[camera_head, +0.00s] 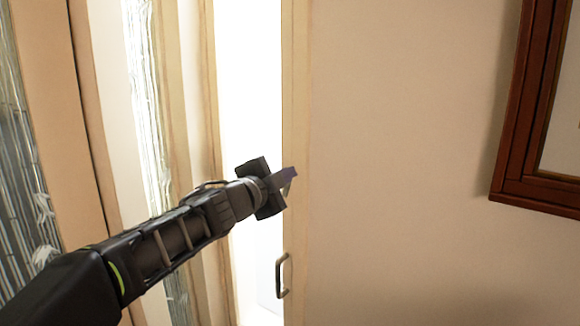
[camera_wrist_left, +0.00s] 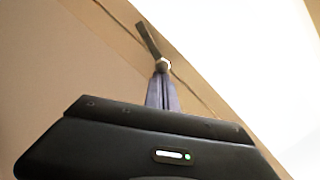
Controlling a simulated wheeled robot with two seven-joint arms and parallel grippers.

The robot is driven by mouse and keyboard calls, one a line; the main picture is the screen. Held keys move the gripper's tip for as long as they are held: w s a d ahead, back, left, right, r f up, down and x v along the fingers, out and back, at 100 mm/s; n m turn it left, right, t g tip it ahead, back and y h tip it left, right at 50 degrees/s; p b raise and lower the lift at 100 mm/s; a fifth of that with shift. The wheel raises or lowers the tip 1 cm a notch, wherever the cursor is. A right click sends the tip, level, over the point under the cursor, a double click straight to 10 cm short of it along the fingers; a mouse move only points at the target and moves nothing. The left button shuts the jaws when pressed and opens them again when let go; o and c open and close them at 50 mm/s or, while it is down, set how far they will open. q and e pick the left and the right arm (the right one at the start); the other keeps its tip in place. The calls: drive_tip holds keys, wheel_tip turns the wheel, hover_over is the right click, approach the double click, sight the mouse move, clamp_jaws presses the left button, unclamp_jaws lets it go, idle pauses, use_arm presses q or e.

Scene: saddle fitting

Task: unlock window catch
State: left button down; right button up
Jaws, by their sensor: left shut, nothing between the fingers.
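The window catch (camera_wrist_left: 149,41) is a dark, narrow lever with a pale hexagonal pivot, set on a tan frame in the left wrist view. It slants up and to the left from the pivot. My left gripper (camera_wrist_left: 162,78) is shut and empty, with its purple-grey fingertips right at the pivot end; I cannot tell whether they touch it. In the head view my left gripper (camera_head: 289,174) reaches up to the window's frame edge (camera_head: 296,105), and its fingers mostly hide the catch. My right gripper is not in view.
A D-shaped metal handle (camera_head: 283,275) is on the frame edge below my left gripper. A bright opening (camera_head: 249,90) lies left of that edge. The beige wall (camera_head: 400,150) to the right is clear up to a dark red wooden picture frame (camera_head: 510,150).

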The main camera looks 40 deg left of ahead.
use_arm(q)
drive_tip(key=shift+a+r+n+p, duration=0.25)
drive_tip(key=shift+r+n+p, duration=0.05)
drive_tip(key=shift+r+p, duration=0.2)
drive_tip(key=shift+a+f+n, duration=0.2)
drive_tip(key=shift+f+n, duration=0.1)
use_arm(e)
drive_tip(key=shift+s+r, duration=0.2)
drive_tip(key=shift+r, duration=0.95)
